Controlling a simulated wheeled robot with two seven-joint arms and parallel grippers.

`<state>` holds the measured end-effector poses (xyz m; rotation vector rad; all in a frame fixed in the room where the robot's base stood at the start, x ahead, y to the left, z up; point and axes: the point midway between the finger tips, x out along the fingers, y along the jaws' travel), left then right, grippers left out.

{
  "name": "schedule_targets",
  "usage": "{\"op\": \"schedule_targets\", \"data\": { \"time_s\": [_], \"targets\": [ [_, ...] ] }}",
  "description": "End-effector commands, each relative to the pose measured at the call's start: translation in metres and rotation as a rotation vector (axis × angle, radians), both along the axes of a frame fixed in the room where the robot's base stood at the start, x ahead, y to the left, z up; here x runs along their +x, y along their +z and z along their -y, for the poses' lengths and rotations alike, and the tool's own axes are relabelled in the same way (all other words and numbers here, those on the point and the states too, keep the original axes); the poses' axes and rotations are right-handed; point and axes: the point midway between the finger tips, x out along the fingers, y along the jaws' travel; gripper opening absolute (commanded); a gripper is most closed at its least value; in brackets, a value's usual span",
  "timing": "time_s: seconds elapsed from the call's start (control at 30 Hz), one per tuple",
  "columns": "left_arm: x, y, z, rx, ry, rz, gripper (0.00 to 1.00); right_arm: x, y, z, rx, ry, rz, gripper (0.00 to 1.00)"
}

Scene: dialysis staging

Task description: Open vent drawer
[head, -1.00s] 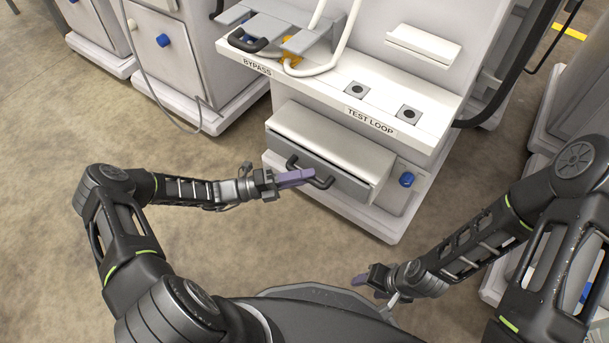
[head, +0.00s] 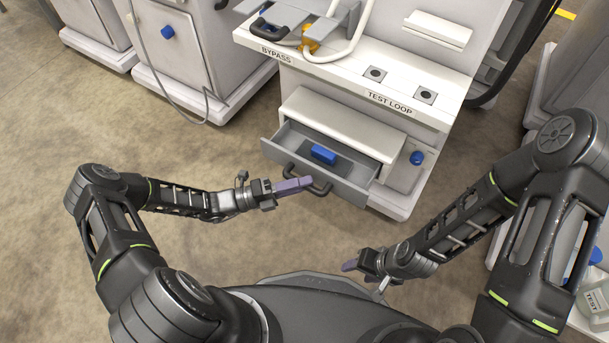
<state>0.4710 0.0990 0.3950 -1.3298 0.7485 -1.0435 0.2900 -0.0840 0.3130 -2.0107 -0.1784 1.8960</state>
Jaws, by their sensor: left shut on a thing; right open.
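The vent drawer (head: 350,188) is a grey drawer low in the white machine. It is pulled part way out, and a blue block (head: 323,154) lies inside on a dark patch. Its dark bar handle (head: 321,190) is on the front panel. My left gripper (head: 303,184) is shut on the handle, with its purple fingers over the handle's left part. My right gripper (head: 352,265) is open and empty, low over the floor in front of the machine, apart from the drawer.
Above the drawer is a white shelf (head: 345,72) marked BYPASS and TEST LOOP, with hoses and an orange part (head: 311,39). A blue knob (head: 416,158) sits right of the drawer. Other white cabinets (head: 172,50) stand at left. The floor (head: 60,130) at left is clear.

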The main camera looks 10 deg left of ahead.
Motion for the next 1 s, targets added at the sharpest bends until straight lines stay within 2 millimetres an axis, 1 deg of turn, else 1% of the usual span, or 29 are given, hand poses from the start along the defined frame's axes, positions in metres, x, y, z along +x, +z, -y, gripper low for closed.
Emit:
{"op": "schedule_targets", "data": {
  "time_s": [0.17,0.2,0.43,0.67,0.77,0.87,1.0],
  "targets": [
    [0.001,-0.001,-0.001,0.002,0.002,0.000,0.00,0.000,-0.001,0.000,0.000,0.000,-0.001,0.53],
    [0.001,-0.001,-0.001,0.002,0.002,0.000,0.21,0.000,-0.001,0.000,0.000,0.000,-0.001,0.53],
    [0.001,0.000,0.000,0.000,0.001,0.000,0.40,0.000,-0.001,0.000,0.000,0.000,0.000,0.53],
    [0.001,0.000,0.000,-0.001,0.001,0.000,0.40,0.000,-0.001,0.000,0.000,0.000,0.000,0.53],
    [0.000,-0.001,-0.003,0.000,0.001,0.001,0.40,0.000,0.000,0.000,0.000,0.000,0.000,0.53],
    [-0.004,-0.002,-0.011,0.001,0.001,0.000,0.40,0.000,0.001,0.000,0.000,0.000,-0.001,0.53],
    [-0.012,-0.005,-0.031,0.003,0.002,0.000,0.40,-0.001,0.003,-0.001,0.001,0.002,-0.001,0.53]
  ]
}}
